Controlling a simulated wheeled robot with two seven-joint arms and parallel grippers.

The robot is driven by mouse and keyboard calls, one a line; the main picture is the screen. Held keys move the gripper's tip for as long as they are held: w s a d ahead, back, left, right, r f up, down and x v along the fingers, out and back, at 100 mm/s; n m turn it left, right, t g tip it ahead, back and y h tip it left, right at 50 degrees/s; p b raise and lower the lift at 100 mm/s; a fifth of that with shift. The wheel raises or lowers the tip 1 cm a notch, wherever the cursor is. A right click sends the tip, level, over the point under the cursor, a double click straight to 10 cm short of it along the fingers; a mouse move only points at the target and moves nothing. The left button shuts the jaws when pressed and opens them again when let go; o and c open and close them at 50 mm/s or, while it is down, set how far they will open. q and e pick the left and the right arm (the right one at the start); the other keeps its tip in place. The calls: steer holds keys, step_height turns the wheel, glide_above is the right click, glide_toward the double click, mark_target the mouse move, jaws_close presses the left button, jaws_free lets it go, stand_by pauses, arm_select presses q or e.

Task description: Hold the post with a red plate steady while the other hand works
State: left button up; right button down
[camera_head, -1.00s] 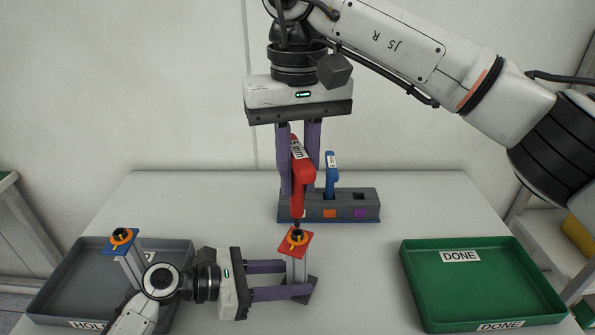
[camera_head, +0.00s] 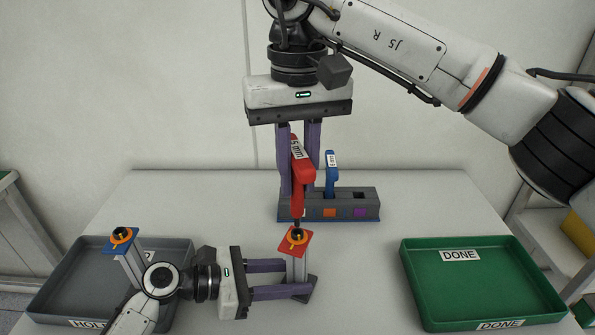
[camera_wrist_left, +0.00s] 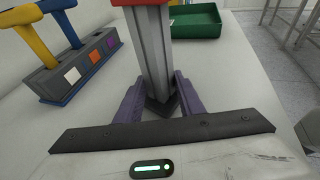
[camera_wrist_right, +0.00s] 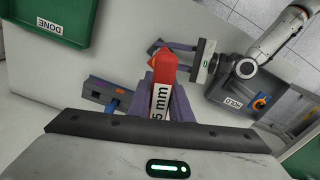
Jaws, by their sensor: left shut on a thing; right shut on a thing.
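The post (camera_head: 299,269) stands upright on the table on a dark foot, with a red plate (camera_head: 290,249) on top that carries an orange ring and a black screw head (camera_head: 298,237). My left gripper (camera_head: 308,277) is shut on the post; its grip also shows in the left wrist view (camera_wrist_left: 158,100). My right gripper (camera_head: 300,180) is shut on a red tool (camera_head: 303,173) marked "5 mm", held above the plate. The tool's thin tip points down at the screw head and appears to touch it. In the right wrist view the red tool (camera_wrist_right: 164,85) sits between the fingers.
A grey tool holder (camera_head: 351,203) stands behind with a blue tool (camera_head: 331,172) in it. A grey tray (camera_head: 60,275) at left holds a post with a blue plate (camera_head: 121,248). A green DONE tray (camera_head: 480,285) at right is empty.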

mark_target(297, 149)
steer(key=shift+f, duration=1.1)
stand_by(0.4)
steer(key=shift+m, duration=0.3)
steer(key=m, duration=0.3)
steer(key=shift+m, duration=0.4)
steer(key=m, duration=0.4)
steer(key=shift+r, duration=2.9)
